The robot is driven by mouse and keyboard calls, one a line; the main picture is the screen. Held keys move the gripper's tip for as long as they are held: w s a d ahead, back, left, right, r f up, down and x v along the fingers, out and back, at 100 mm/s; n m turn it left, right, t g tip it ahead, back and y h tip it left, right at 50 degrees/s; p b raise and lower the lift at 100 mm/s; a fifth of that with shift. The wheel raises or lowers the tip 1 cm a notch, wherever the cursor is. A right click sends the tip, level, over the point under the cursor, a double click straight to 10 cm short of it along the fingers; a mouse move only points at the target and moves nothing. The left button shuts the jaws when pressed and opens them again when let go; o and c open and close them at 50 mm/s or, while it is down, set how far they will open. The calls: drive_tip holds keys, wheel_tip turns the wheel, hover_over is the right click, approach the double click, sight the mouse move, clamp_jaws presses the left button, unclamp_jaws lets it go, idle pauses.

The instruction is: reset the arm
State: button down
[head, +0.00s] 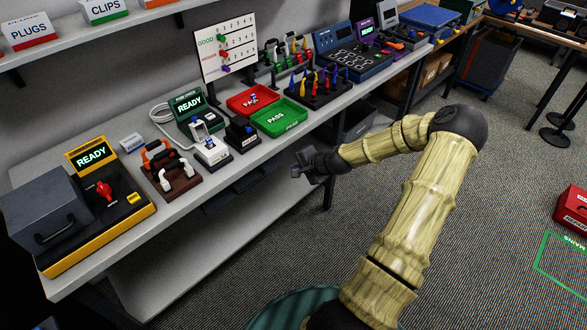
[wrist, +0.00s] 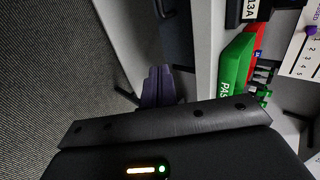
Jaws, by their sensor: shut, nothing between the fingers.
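My gripper (head: 303,170) is in the head view, in front of the workbench's front edge and below the level of its top. It is shut and empty. In the wrist view its dark fingers (wrist: 162,88) are close together, over the gap between the carpet and the bench. My arm is bent at the elbow and reaches left toward the bench. No cable is in the gripper.
The workbench (head: 245,172) holds a green PASS tray (head: 279,118), a red tray (head: 252,101), a yellow-based READY tester (head: 103,205) and racks of coloured connectors. A lower shelf (head: 215,240) lies beneath. Carpet (head: 480,220) on the right is open, with a red box (head: 573,208).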

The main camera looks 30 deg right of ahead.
idle(0.4)
drive_tip(key=s+a+r+n+g+p, duration=0.25)
drive_tip(key=a+n, duration=0.25)
drive_tip(key=a, duration=0.3)
drive_tip(key=s+a+r+n+g+h+p, duration=0.1)
drive_tip(key=s+a+r+n+g+p, duration=0.1)
drive_tip(key=s+a+r+n, duration=0.3)
drive_tip(key=s+a+r+n+g+h+p, duration=0.1)
drive_tip(key=s+a+r+n, duration=0.3)
drive_tip(key=s+r, duration=1)
drive_tip(key=a+g+p, duration=0.1)
drive_tip(key=a, duration=0.2)
drive_tip(key=shift+a+n+h, duration=0.25)
drive_tip(key=shift+n+h, duration=0.05)
drive_tip(key=shift+n, duration=0.1)
